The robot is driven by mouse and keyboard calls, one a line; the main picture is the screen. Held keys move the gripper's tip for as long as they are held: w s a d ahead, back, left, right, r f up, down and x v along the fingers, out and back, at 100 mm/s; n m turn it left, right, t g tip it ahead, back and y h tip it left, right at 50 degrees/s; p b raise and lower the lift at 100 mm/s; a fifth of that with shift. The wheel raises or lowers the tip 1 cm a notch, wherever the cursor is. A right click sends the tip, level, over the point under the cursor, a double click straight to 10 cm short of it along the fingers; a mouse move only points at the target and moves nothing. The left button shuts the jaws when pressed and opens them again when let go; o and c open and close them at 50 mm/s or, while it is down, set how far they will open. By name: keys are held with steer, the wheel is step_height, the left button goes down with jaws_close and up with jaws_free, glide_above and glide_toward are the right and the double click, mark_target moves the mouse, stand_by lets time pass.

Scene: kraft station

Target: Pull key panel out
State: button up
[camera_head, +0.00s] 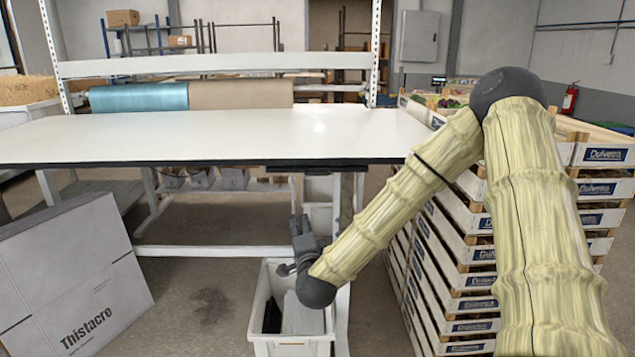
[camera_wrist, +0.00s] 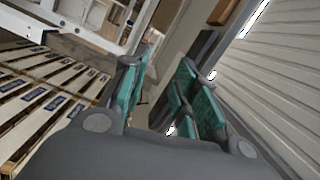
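A thin dark strip (camera_head: 312,168) shows under the front edge of the white table, right of its middle, in the head view; it may be the key panel, but I cannot tell for sure. My gripper (camera_head: 300,222) is below that strip, in front of the table, with its fingers pointing up. It looks apart from the strip. In the wrist view my gripper (camera_wrist: 168,90) shows two teal-padded fingers spread apart, with no object seen held between them. A dark bar (camera_wrist: 206,50) lies beyond the right finger; I cannot tell if it is part of the panel.
The white table (camera_head: 200,135) spans the left and middle. A white bin (camera_head: 291,347) stands on the floor under my gripper. Stacked crates (camera_head: 452,290) stand close on the right. A grey Thistacro box (camera_head: 75,275) stands at the left. Floor between box and bin is clear.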

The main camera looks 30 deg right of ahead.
steer(key=d+r+m+h, duration=0.3)
steer(key=d+r+m, duration=0.2)
steer(key=r, duration=0.3)
steer(key=p+x, duration=0.1)
steer(key=x, duration=0.9)
steer(key=shift+w+d+p, duration=0.15)
steer(key=shift+d+p, duration=0.1)
steer(key=shift+p, duration=0.15)
jaws_close()
steer(key=shift+a, duration=0.1)
